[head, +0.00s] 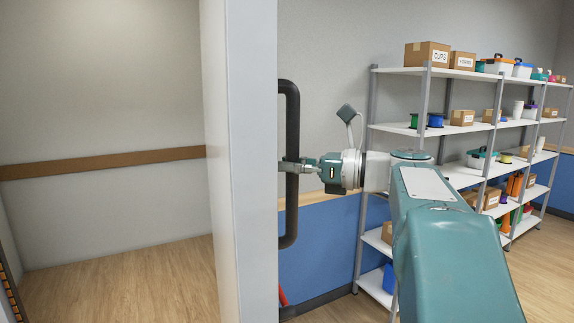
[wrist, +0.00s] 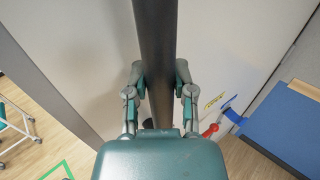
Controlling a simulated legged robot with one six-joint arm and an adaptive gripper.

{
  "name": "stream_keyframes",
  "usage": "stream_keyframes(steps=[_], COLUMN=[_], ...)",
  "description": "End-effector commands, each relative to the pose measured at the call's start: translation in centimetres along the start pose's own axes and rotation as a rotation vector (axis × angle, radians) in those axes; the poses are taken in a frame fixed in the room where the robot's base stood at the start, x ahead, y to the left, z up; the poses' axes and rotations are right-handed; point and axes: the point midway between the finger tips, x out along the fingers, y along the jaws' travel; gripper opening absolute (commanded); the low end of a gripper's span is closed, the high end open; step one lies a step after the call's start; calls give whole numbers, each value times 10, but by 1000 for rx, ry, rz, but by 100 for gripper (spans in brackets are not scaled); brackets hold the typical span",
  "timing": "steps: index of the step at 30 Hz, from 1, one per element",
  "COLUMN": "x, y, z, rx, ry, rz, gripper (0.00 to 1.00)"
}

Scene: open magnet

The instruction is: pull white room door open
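The white door (head: 240,160) stands edge-on near the middle of the head view, with an open gap on its left. Its pale face (wrist: 225,50) fills much of the wrist view. A long black bar handle (head: 291,215) stands upright on the door's right side; it also runs between my fingers in the wrist view (wrist: 154,35). My gripper (head: 290,165) reaches the handle from the right at about mid-height. In the wrist view my gripper's fingers (wrist: 159,77) lie against both sides of the bar. The fingertips' far sides are partly hidden by the bar.
Left of the door is a bare space with a wood floor (head: 120,285) and a brown wall rail (head: 105,162). Metal shelves (head: 445,130) with boxes stand at the right, behind my arm. A red-handled object (wrist: 210,131) shows in the wrist view.

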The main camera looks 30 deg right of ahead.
Motion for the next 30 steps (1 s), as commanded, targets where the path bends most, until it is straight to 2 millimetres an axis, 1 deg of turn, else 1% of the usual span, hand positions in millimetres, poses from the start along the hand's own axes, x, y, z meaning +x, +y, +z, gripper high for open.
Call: stream_keyframes(steps=[1,3,13,17,20,27,30], x=[-3,-3,1,-4,-20,-72,-91], y=[-2,-4,1,1,-2,-7,-6], z=[-1,-2,0,0,-1,-2,-3], rx=[3,4,0,0,2,5,5], ry=[0,-1,1,1,0,-2,-2], rz=[-4,-4,-4,-5,-8,-11,-10], gripper=[42,68,68,68,68,68,68])
